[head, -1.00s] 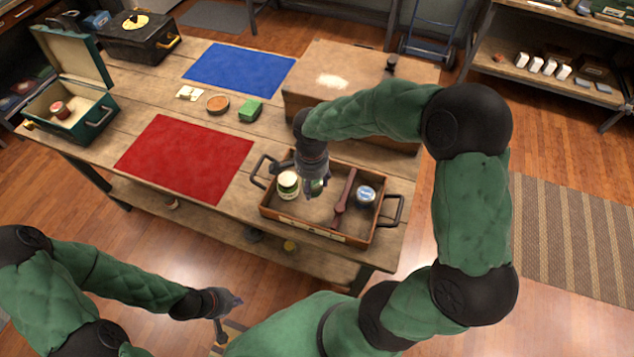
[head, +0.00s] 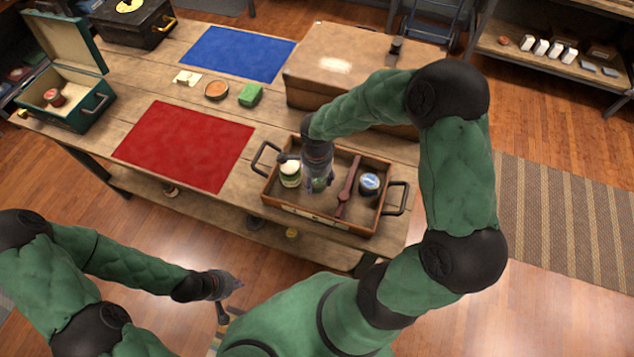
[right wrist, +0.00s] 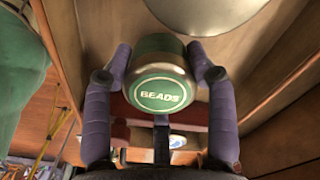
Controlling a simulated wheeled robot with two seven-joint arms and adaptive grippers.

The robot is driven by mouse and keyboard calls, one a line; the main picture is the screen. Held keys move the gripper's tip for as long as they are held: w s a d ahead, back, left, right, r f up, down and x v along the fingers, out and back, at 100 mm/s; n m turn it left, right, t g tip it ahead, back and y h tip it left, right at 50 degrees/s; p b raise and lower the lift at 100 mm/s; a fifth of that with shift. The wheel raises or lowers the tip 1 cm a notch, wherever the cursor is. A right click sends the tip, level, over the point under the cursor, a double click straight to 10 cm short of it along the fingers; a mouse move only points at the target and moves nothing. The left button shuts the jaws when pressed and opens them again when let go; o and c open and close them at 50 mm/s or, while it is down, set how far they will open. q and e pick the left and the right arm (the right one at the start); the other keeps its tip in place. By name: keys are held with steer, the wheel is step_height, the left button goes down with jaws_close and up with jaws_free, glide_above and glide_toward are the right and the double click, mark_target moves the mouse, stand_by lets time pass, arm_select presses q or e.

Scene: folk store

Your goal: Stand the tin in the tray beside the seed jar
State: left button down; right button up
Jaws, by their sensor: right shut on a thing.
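A tin lidded in green and marked BEADS (right wrist: 160,92) is between the fingers of my right gripper (right wrist: 162,75), which is shut on it. In the head view my right gripper (head: 318,186) points down into the wooden tray (head: 318,223), left of its divider, with the green tin (head: 319,185) partly hidden. Whether the tin touches the tray floor is unclear. A pale-lidded jar with a green label (head: 290,174) stands just left of it, perhaps the seed jar; its label is unreadable. My left gripper (head: 232,298) is open and empty, off the table's front edge.
A blue-labelled jar (head: 369,185) stands in the tray's right part, past the reddish-brown divider (head: 348,186). A large box (head: 345,75) stands behind the tray. The red mat (head: 185,145) and blue mat (head: 238,53) are bare.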

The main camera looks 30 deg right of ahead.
step_height(320, 180, down, 2)
steer(key=shift+w+f, duration=0.1)
steer(key=shift+b, duration=0.35)
steer(key=o, duration=1.2)
